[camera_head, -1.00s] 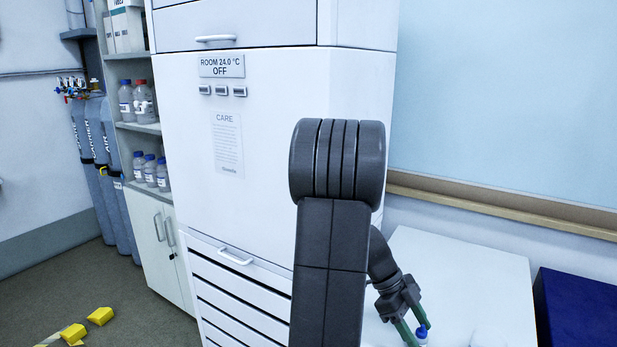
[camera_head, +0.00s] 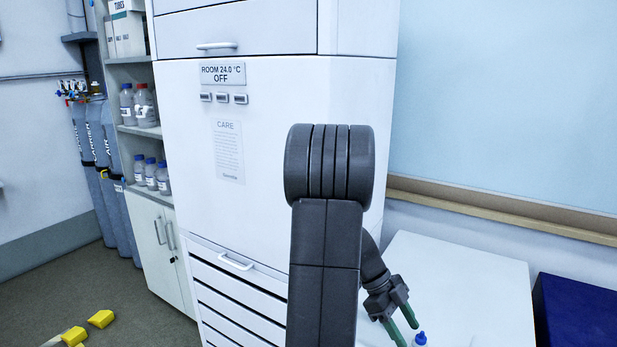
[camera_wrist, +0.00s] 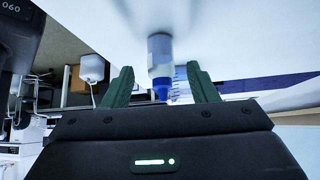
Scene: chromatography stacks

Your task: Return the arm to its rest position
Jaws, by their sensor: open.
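My arm rises in front of the white cabinet in the head view and bends down to the right. My gripper (camera_head: 402,331) is over the white bench top (camera_head: 455,282), with its green fingers apart. In the wrist view my gripper (camera_wrist: 162,86) is open, with a gap between the fingers. A small bottle with a blue cap (camera_wrist: 160,68) shows beyond and between the fingertips, apart from both.
The tall white cabinet (camera_head: 268,120) stands close behind my arm. A dark blue box (camera_head: 580,312) is at the right. Shelves with bottles (camera_head: 140,105) and gas cylinders (camera_head: 100,160) stand at the left. Yellow blocks (camera_head: 101,318) lie on the floor at lower left.

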